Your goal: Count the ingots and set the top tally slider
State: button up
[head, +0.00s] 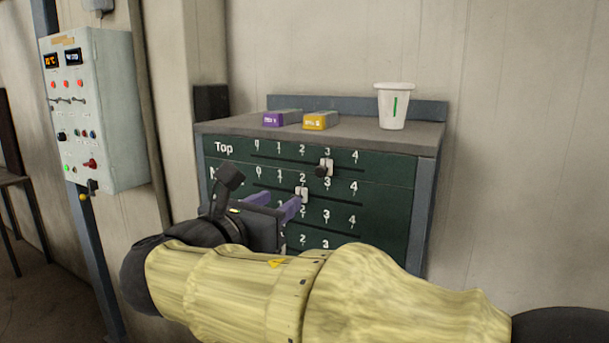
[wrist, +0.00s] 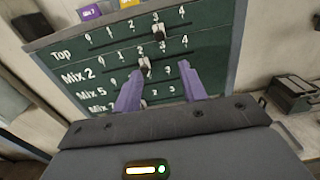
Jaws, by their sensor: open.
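A dark green tally board (head: 390,215) on the front of a cabinet has rows of sliders numbered 0 to 4. The top slider (head: 326,166) sits at 3; it also shows at 3 in the wrist view (wrist: 158,32). The Mix 2 slider (head: 302,193) sits at 2. A purple ingot (head: 281,118) and a yellow ingot (head: 320,120) lie on the cabinet top; their small labels are hard to read. My gripper (head: 278,203) is open and empty, its purple fingers (wrist: 160,82) in front of the lower rows. My gripper and arm hide parts of these rows.
A white cup (head: 394,108) with a green mark stands at the right of the cabinet top (head: 358,129). A grey control box (head: 100,110) with buttons hangs on the wall at left. In the wrist view a dark box (wrist: 296,92) is at the right.

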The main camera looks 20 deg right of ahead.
aim_at(319, 173)
jog(key=shift+r, duration=0.2)
jog(key=p+x, duration=0.5)
jog(key=x, duration=1.2)
jog(key=shift+w+d+r, duration=0.1)
jog(key=shift+d, duration=0.05)
grip_shut()
